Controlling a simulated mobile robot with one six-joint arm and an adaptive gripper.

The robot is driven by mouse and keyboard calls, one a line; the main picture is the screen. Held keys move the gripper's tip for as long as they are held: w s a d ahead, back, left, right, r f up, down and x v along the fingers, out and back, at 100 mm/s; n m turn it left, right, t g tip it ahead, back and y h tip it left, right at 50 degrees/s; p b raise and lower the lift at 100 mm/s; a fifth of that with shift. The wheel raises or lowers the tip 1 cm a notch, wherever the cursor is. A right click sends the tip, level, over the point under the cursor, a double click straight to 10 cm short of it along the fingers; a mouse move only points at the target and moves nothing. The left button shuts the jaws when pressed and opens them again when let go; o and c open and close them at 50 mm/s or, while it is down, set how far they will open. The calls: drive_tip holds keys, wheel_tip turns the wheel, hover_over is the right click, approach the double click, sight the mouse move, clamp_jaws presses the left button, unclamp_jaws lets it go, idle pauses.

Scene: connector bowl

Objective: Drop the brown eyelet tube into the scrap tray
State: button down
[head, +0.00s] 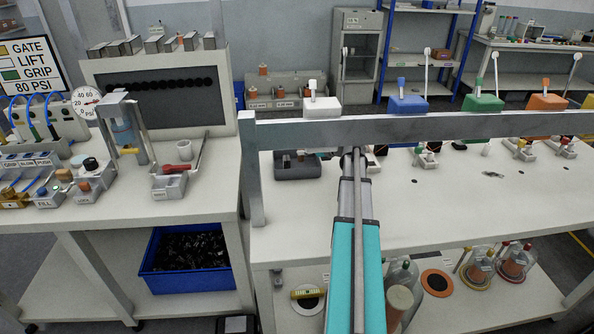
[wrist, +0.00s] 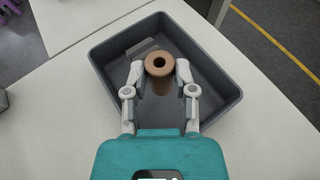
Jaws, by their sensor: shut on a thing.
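The brown eyelet tube (wrist: 159,66) is held upright between the fingertips of my gripper (wrist: 160,76) in the wrist view. Its round open top faces the camera. My gripper is shut on it. Below them is a dark grey rectangular tray (wrist: 220,101), with the tube over its inside and apart from its walls as far as I can tell. The gap between the tube's lower end and the tray floor is hard to judge. In the head view my gripper and the tube are hidden beyond the grey crossbeam.
A flat grey piece (wrist: 141,48) lies in the tray. White tabletop (wrist: 60,110) surrounds the tray, with floor beyond.

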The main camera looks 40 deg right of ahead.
drive_tip(key=shift+f+b, duration=0.35)
drive_tip(key=shift+f, duration=0.25)
drive_tip(key=shift+c, duration=1.8)
unclamp_jaws()
drive_tip(key=shift+r, duration=0.1)
